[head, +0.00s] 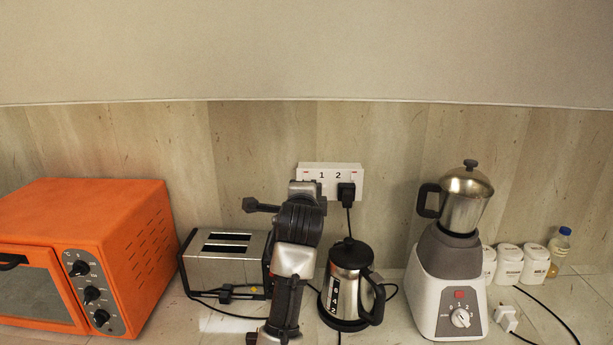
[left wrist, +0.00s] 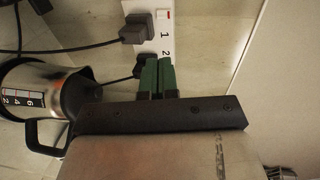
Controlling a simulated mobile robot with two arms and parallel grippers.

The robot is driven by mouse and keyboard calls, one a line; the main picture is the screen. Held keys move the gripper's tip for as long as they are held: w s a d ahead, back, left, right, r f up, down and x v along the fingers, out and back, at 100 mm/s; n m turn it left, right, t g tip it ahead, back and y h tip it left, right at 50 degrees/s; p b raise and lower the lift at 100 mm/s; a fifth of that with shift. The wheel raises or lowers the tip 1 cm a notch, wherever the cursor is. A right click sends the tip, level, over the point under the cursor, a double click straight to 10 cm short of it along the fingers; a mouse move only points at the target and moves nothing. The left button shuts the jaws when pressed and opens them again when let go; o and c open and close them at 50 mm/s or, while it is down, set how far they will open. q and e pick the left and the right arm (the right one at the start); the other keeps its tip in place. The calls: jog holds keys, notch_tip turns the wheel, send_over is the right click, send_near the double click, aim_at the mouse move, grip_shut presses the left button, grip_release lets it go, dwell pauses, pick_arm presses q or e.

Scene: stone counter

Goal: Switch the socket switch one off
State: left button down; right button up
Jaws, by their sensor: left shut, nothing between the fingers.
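The white double socket (head: 330,168), marked 1 and 2, is fixed on the wall above the counter. In the left wrist view the socket plate (left wrist: 150,42) shows a red-marked switch (left wrist: 163,14) near the number 1; its on or off position is too small to tell. A black plug (head: 346,191) sits at the 2 side. My left arm covers part of the 1 side in the head view. My left gripper (left wrist: 159,62) is shut and empty, its green fingertips near the number 2 end of the plate; contact cannot be told. My right gripper is not in view.
A kettle (head: 350,255) stands below the socket, close to my arm. A toaster (head: 225,262) and an orange oven (head: 110,225) stand left. A blender (head: 450,270), white canisters (head: 508,262) and a bottle (head: 559,245) stand right. Black cords lie on the counter.

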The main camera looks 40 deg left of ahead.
aim_at(307, 174)
pick_arm(q)
jog(key=p+x, duration=0.1)
jog(key=x, duration=0.3)
jog(key=p+x, duration=0.2)
jog(key=x, duration=0.2)
jog(key=p+x, duration=0.1)
jog(key=x, duration=0.3)
jog(key=shift+w+a+r, duration=0.25)
jog(key=shift+r, duration=0.05)
jog(key=shift+p+x, duration=0.4)
jog(key=shift+x, duration=0.35)
jog(key=shift+a+r, duration=0.1)
jog(key=shift+r, duration=0.05)
jog(key=shift+w, duration=0.1)
